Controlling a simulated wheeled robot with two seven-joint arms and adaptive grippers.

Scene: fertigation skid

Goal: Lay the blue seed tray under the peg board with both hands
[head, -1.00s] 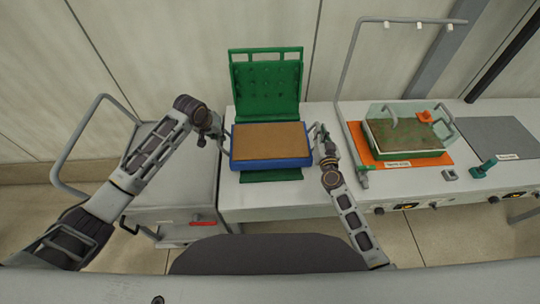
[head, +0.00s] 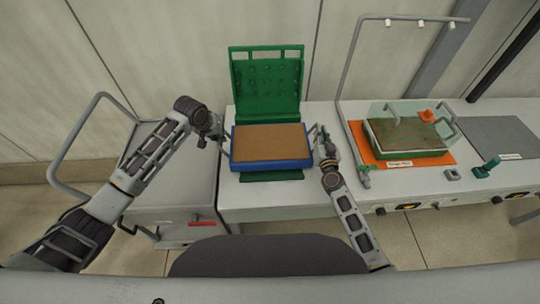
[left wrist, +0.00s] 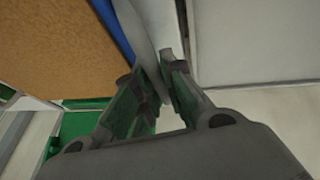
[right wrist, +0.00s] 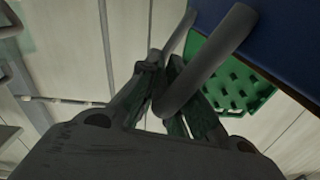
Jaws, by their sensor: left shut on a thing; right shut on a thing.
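The blue seed tray (head: 270,166), filled level with brown soil, is in front of the raised green peg board (head: 266,88) in the head view. My left gripper (head: 222,138) is shut on the tray's left handle, which shows as a grey bar in the left wrist view (left wrist: 145,40). My right gripper (head: 322,152) is shut on the right handle, a grey loop in the right wrist view (right wrist: 210,62). A green base (head: 270,176) shows below the tray's front edge. The head view does not show clearly whether the tray touches it.
To the right, a green tray (head: 408,148) lies on an orange mat (head: 370,158) beneath a bent grey pipe frame (head: 342,85). A grey cart (head: 180,190) with a rail stands left of the white bench (head: 300,195). A grey plate (head: 495,136) lies far right.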

